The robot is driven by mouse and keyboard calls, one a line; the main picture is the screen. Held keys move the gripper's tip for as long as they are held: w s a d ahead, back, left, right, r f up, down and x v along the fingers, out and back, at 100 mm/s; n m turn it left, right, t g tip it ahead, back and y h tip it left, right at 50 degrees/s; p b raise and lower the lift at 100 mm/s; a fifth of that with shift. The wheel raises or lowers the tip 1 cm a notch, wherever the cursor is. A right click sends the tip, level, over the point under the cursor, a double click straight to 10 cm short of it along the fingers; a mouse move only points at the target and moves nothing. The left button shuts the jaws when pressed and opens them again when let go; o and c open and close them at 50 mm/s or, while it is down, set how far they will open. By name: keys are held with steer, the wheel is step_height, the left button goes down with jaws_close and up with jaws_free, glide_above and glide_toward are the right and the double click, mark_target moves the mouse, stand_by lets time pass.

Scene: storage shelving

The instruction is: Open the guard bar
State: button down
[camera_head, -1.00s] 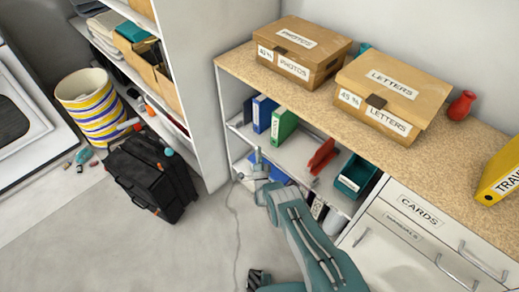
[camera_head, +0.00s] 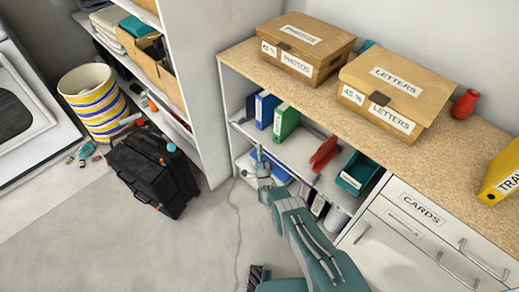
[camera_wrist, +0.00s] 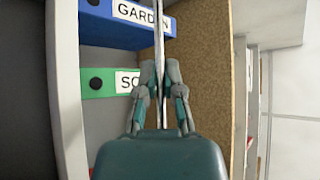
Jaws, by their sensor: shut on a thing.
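The guard bar (camera_wrist: 159,28) is a thin metal rod running along the front of the cabinet's open shelf. My gripper (camera_wrist: 160,68) is shut on it in the wrist view, with one finger on each side of the rod. In the head view my gripper (camera_head: 258,156) is at the front of the open shelf, below the blue binder (camera_head: 265,109) and the green binder (camera_head: 286,121). In the wrist view, the blue binder labelled GARDEN (camera_wrist: 122,25) and the green binder (camera_wrist: 104,83) lie behind the bar. The exact finger contact is small in the head view.
The wooden counter (camera_head: 420,158) above holds a PHOTOS box (camera_head: 305,48) and a LETTERS box (camera_head: 398,85). A red item (camera_head: 324,153) and a teal bin (camera_head: 358,173) are on the shelf. A black bag (camera_head: 150,175) stands left. Open floor lies in front.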

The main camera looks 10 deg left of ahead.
steer(key=c, duration=0.8)
jaws_free()
steer(key=shift+d+f, duration=0.1)
steer(key=shift+d, duration=0.1)
steer(key=shift+o, duration=0.2)
steer(key=shift+w, duration=0.1)
steer(key=shift+a, duration=0.1)
steer(key=v, duration=1.2)
